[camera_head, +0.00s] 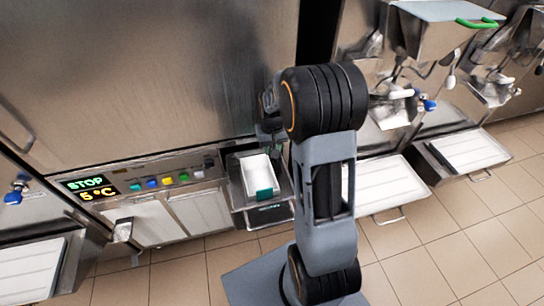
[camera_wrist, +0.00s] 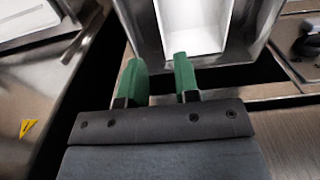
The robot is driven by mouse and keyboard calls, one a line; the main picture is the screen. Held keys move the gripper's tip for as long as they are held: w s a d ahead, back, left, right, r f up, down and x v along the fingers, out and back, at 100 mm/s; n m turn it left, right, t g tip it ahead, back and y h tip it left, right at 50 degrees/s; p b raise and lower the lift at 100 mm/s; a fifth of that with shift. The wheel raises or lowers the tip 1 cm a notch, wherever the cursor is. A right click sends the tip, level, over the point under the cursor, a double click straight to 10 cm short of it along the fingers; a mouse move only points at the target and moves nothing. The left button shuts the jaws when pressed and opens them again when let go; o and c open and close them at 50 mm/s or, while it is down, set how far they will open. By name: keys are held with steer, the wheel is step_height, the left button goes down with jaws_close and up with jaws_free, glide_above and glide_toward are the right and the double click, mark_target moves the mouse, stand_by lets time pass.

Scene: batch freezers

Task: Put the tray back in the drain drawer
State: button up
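The white tray (camera_head: 256,170) sits in the pulled-out metal drain drawer (camera_head: 240,200), with a teal piece (camera_head: 265,194) at its near end. In the wrist view the tray (camera_wrist: 195,25) lies inside the drawer's metal walls (camera_wrist: 245,45), and its far part is cut off by the top edge. My gripper (camera_wrist: 160,78) has its green fingers apart with nothing visible between them. Its fingertips are close to the drawer's edge and the tray's end; I cannot tell whether they touch.
A control panel with coloured buttons and a display (camera_head: 91,188) is left of the drawer. Other drawers with white trays stand at the right (camera_head: 468,151) and lower left (camera_head: 28,272). A large steel front (camera_head: 150,75) rises behind. The tiled floor (camera_head: 430,235) is free at the right.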

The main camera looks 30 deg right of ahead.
steer(key=s+a+r+n+t, duration=0.1)
steer(key=s+a+r, duration=0.3)
steer(key=s+r, duration=0.2)
steer(key=s+a+r+n+t, duration=0.1)
steer(key=s+a+r, duration=0.4)
steer(key=s, duration=0.5)
steer(key=shift+a+r+t, duration=0.3)
steer(key=shift+r+t, duration=0.5)
steer(key=shift+r, duration=0.15)
steer(key=shift+c, duration=0.3)
